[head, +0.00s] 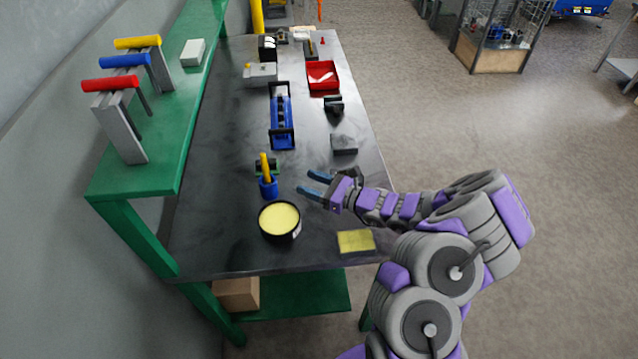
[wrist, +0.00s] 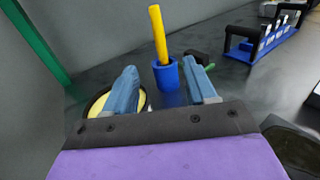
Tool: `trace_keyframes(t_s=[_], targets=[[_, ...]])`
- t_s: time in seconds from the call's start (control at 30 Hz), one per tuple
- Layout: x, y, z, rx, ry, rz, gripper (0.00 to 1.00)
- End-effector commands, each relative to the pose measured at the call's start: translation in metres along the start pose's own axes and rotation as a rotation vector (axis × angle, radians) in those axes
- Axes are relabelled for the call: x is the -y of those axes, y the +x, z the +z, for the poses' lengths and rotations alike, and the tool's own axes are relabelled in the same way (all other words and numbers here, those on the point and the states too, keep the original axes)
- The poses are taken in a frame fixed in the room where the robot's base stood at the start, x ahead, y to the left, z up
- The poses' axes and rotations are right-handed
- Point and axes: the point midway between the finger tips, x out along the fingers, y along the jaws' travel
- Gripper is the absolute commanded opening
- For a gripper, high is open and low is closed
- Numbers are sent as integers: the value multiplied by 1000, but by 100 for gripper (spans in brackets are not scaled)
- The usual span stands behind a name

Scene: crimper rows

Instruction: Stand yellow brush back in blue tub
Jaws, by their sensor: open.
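The yellow brush (head: 264,164) stands in the blue tub (head: 268,188) on the dark tabletop, its handle pointing up with a slight lean. In the wrist view the yellow handle (wrist: 158,34) rises out of the blue tub (wrist: 166,76), and its lower end is hidden inside. My gripper (head: 310,183) is open and empty, just right of the tub and apart from it. In the wrist view the tub and brush show beyond the gap between my fingertips (wrist: 162,84).
A round black tin with yellow contents (head: 279,219) stands just in front of the tub. A green-and-black item (head: 260,168) sits behind it. A blue crimper rack (head: 282,120) is farther back. A yellow sponge (head: 355,241) lies near the front edge. A green shelf (head: 150,165) runs along the left.

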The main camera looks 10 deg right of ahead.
Motion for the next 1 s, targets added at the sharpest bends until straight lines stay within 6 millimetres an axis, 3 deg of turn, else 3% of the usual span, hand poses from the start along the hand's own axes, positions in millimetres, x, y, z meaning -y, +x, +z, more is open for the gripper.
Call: trace_keyframes(t_s=[0.23,0.83,1.0], targets=[[0,-20,0,0,1,0,56],[-1,-22,0,0,0,3,56],[-21,-10,26,15,-70,84,56]])
